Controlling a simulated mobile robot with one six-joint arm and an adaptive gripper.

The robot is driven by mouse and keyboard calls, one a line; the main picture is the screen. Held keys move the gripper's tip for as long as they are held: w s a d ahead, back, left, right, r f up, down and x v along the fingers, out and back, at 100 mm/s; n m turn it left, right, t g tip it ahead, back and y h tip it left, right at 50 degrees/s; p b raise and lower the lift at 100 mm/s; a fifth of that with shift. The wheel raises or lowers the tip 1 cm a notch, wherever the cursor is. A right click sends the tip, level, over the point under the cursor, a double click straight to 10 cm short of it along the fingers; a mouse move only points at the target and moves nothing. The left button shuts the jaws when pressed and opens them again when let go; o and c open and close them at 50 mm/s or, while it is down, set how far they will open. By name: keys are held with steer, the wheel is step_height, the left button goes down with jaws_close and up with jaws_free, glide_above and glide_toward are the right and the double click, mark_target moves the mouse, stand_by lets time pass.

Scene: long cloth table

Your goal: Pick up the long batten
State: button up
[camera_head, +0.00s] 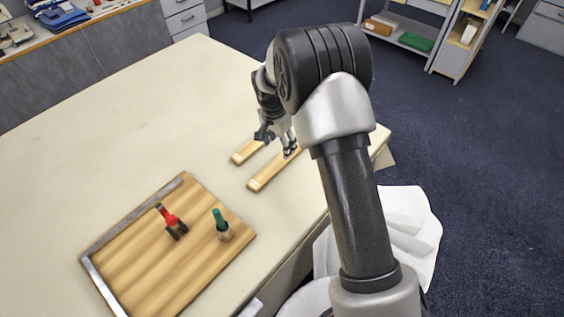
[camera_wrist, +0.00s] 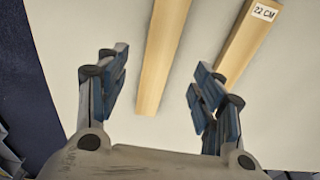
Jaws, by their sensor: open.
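Two pale wooden battens lie side by side on the cream table. The nearer batten (camera_head: 268,174) looks the longer in the head view; it seems to be the left batten (camera_wrist: 163,55) in the wrist view. The farther batten (camera_head: 243,154) seems to be the right one (camera_wrist: 240,48), whose end label reads "22 CM". The nearer batten's label is too small to read. My gripper (camera_head: 277,143) is open and empty over the battens and hides part of them. In the wrist view its fingers (camera_wrist: 155,82) spread either side of the left batten's end; contact cannot be told.
A wooden board (camera_head: 135,262) with metal edging lies at the front left. It carries a red-handled tool (camera_head: 168,218) and a green-topped item (camera_head: 219,222). The table (camera_head: 130,125) is bare behind it. The table's right edge drops to dark floor.

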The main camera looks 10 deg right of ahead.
mark_target(282, 159)
steer(key=f, duration=0.2)
steer(key=f+b, duration=0.1)
steer(key=f, duration=0.2)
steer(key=d+f, duration=0.1)
steer(key=f, duration=0.2)
steer(key=shift+w+b, duration=0.3)
steer(key=shift+w, duration=0.1)
steer(key=shift+r, duration=0.1)
steer(key=shift+c, duration=0.5)
steer(key=c, duration=1.1)
steer(key=shift+r, duration=0.1)
steer(key=shift+c, duration=0.2)
